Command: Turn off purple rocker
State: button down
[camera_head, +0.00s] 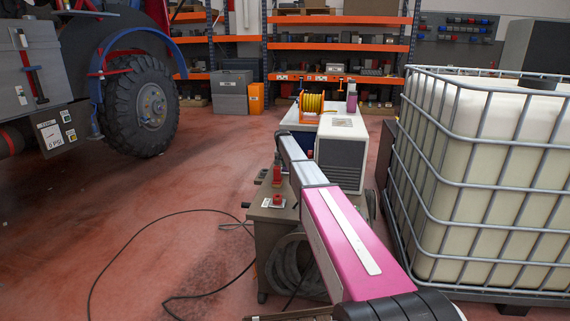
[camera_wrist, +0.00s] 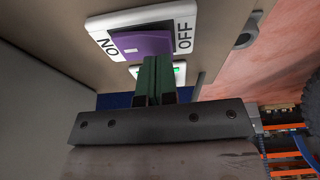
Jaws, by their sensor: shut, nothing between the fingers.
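The purple rocker (camera_wrist: 143,41) sits in a white plate marked NO on the left and OFF on the right in the wrist view. The word on the left reads as ON turned over. My gripper (camera_wrist: 153,62) is shut and empty, its green fingers pointing at the plate just below the rocker. The fingertips overlap the plate's lower edge in the picture; I cannot tell whether they touch. A second white plate with a green light (camera_wrist: 180,71) is partly hidden behind the fingers. In the head view my arm hides the gripper and the rocker.
A caged white tank (camera_head: 490,170) stands close on the right. A machine on wheels (camera_head: 270,235) with hoses is beside my arm. A truck wheel (camera_head: 140,105) is at the left. A black cable (camera_head: 130,245) lies on the otherwise open red floor at left.

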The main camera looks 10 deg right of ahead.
jog(key=shift+w+a+f+h, duration=0.1)
jog(key=shift+a+f+h, duration=0.15)
jog(key=shift+f+h, duration=0.15)
jog(key=shift+f, duration=0.15)
jog(key=shift+a, duration=0.1)
jog(key=shift+a+f, duration=0.1)
jog(key=shift+f, duration=0.1)
jog(key=shift+r, duration=0.1)
jog(key=shift+d, duration=0.2)
jog(key=shift+s+d+r, duration=0.3)
jog(key=shift+d+r, duration=0.1)
jog(key=shift+d, duration=0.3)
